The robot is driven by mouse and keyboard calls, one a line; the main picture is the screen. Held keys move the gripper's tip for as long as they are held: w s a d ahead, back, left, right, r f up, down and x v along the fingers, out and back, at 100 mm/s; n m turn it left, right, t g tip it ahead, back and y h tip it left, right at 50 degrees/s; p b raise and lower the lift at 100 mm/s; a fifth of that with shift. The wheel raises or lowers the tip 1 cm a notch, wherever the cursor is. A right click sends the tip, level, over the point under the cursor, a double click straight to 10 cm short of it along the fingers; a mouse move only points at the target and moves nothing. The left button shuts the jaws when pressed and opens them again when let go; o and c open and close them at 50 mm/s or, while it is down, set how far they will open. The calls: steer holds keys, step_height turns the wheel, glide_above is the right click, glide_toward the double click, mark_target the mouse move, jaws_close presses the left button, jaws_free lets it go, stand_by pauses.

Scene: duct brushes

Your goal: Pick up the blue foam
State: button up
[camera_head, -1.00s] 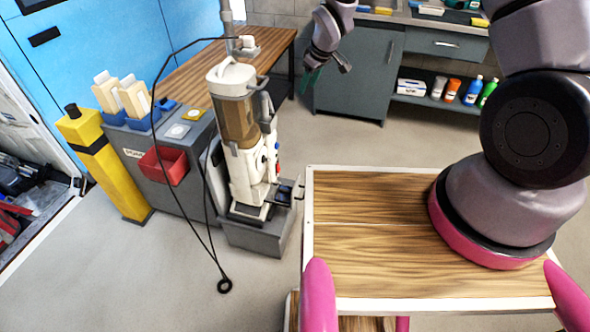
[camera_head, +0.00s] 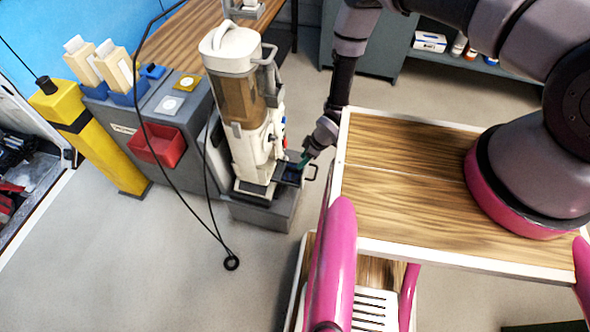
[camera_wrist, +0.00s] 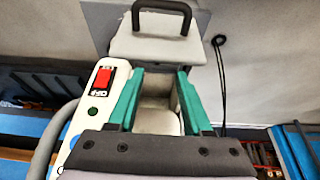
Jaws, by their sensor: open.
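No piece shows clearly as the blue foam. A small dark blue patch (camera_head: 291,175) sits in a black tray at the foot of the white machine (camera_head: 228,55), and I cannot tell whether it is foam. My gripper (camera_head: 303,160) points down beside the machine's lower right side, close to that tray. In the wrist view my gripper (camera_wrist: 160,75) has its two teal fingers apart with nothing held between them. Beyond them are the machine's pale body and a red switch (camera_wrist: 104,77). Blue surfaces show at the wrist view's left and right edges, too cropped to identify.
A wood-topped cart (camera_head: 400,165) stands right of the machine, close to my arm. A black cable (camera_head: 150,120) hangs left of the machine, ending in a ring on the floor. A red bin (camera_head: 158,145) and yellow post (camera_head: 95,140) stand left.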

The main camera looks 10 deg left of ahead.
mark_target(292, 168)
steer(key=x, duration=0.8)
steer(key=shift+w+a+f, duration=0.15)
steer(key=shift+w+a, duration=0.05)
steer(key=shift+a, duration=0.15)
jaws_close()
